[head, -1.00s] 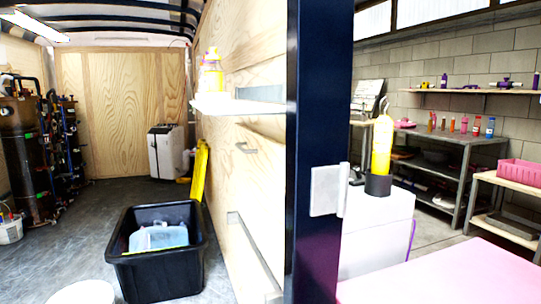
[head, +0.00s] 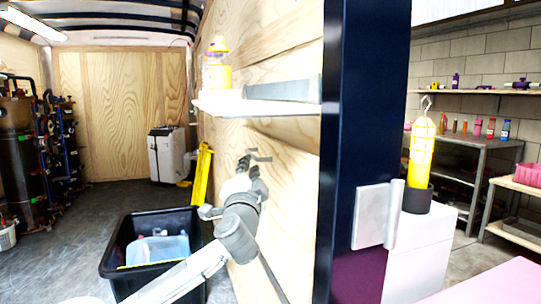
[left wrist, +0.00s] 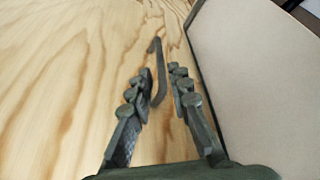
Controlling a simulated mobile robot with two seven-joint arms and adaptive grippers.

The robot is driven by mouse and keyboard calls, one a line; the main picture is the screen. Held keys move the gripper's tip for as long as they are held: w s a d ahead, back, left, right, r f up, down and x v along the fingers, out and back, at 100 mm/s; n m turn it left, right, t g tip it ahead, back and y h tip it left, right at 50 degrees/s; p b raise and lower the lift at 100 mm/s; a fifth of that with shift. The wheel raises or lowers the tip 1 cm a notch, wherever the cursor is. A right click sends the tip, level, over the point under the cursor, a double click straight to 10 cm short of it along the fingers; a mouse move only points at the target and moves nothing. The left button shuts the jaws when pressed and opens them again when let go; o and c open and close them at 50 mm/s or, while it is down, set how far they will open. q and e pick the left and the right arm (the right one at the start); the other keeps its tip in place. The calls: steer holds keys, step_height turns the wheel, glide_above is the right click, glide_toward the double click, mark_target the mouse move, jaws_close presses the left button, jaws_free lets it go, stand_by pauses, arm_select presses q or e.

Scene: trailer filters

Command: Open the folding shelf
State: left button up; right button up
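A grey curved handle (left wrist: 158,62) stands on a wood-grain panel (left wrist: 60,70) in the left wrist view. In the head view this wood wall (head: 285,190) carries a white shelf (head: 262,107) that juts out level, with a yellow-capped bottle (head: 217,66) on it. My left gripper (head: 252,162) is up against the wall just below that shelf. In the left wrist view its fingers (left wrist: 158,85) are open, with the handle between and just beyond the tips. I cannot tell whether they touch it. My right gripper is not in view.
A pale flat panel (left wrist: 255,80) stands close on the right in the left wrist view. A black bin (head: 118,258) with a clear container sits on the floor below my left arm. A dark blue post (head: 372,110) with a hinge plate (head: 372,215) rises to the right.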

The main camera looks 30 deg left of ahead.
mark_target(251, 153)
arm_select(q)
steer(key=p+x, duration=0.1)
steer(key=x, duration=0.5)
steer(key=shift+a+r, duration=0.1)
steer(key=shift+w+a, duration=0.3)
steer(key=shift+w, duration=0.2)
jaws_close()
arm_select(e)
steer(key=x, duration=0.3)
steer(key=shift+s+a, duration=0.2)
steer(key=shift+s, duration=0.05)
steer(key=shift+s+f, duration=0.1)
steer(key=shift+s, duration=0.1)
